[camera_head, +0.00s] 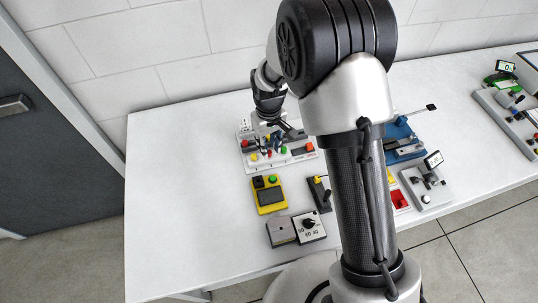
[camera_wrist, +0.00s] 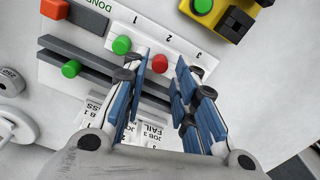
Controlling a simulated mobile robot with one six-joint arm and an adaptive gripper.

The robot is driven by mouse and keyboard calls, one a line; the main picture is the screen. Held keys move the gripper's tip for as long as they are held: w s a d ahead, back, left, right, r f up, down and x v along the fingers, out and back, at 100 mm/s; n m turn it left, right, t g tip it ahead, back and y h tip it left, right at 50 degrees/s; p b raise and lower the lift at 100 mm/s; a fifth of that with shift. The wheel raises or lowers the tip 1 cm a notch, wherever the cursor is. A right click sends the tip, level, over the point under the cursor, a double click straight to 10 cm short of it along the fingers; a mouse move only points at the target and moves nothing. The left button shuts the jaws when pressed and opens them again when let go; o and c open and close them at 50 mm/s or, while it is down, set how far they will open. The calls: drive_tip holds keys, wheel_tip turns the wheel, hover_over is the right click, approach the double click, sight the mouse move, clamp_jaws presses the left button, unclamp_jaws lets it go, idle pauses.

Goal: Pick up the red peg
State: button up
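The red peg (camera_wrist: 160,63) stands on the white and grey board (camera_wrist: 150,30), between the two fingertips in the wrist view. How far the tips reach down beside the peg is hard to tell. In the head view my gripper (camera_head: 270,136) partly hides the board's back.
A green peg (camera_wrist: 121,45) stands close to the left finger; another green peg (camera_wrist: 71,69) is farther left. A yellow peg (camera_head: 253,157) and a red block (camera_head: 309,146) are on the board. A yellow box (camera_head: 269,195) lies in front. The table's left side is clear.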

wheel_tip(320, 180, down, 2)
drive_tip(key=shift+f, duration=0.2)
drive_tip(key=shift+r, duration=0.1)
drive_tip(key=shift+c, duration=0.3)
drive_tip(key=c, duration=0.4)
drive_tip(key=shift+c, duration=0.2)
wheel_tip(320, 180, up, 19)
drive_tip(key=p, duration=0.5)
drive_tip(key=shift+m, duration=0.3)
drive_tip(key=shift+w+a+f+b, duration=0.6)
drive_tip(key=shift+w+f, duration=0.25)
drive_tip(key=shift+f, duration=1.9)
drive_tip(key=shift+w+a+f+b, duration=0.35)
drive_tip(key=shift+w+a+f, duration=0.5)
drive_tip(key=shift+f, duration=1.95)
drive_tip(key=shift+w+a+f+b, duration=0.55)
drive_tip(key=shift+w+f, duration=0.35)
drive_tip(key=shift+f, duration=1.85)
